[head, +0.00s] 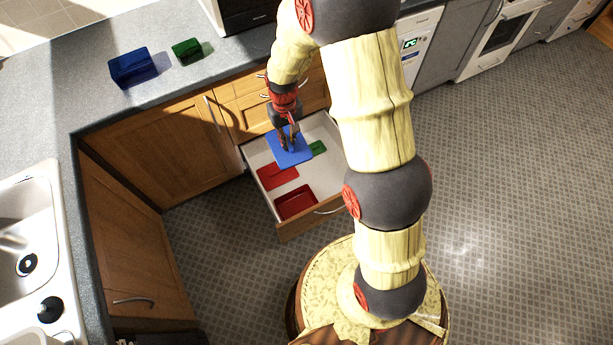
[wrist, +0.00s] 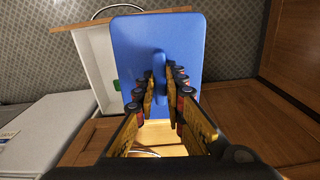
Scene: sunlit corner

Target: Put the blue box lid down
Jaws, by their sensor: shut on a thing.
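The blue box lid (head: 289,150) is a flat blue plate with a raised handle strip on top. My gripper (head: 289,138) is shut on that handle and holds the lid over the open drawer (head: 333,181). In the wrist view the lid (wrist: 186,30) fills the middle, and my gripper's fingers (wrist: 160,84) are on both sides of its handle. The lid hides part of the drawer's inside. Whether it touches anything below cannot be told. A blue box (head: 133,68) stands on the counter at the back left.
In the drawer lie a flat red lid (head: 277,177), a red box (head: 296,202) and a green piece (head: 318,148), partly hidden. A green box (head: 187,51) stands on the counter (head: 95,100) near the blue box. Counter space left of them is clear. A sink (head: 32,235) is at the left.

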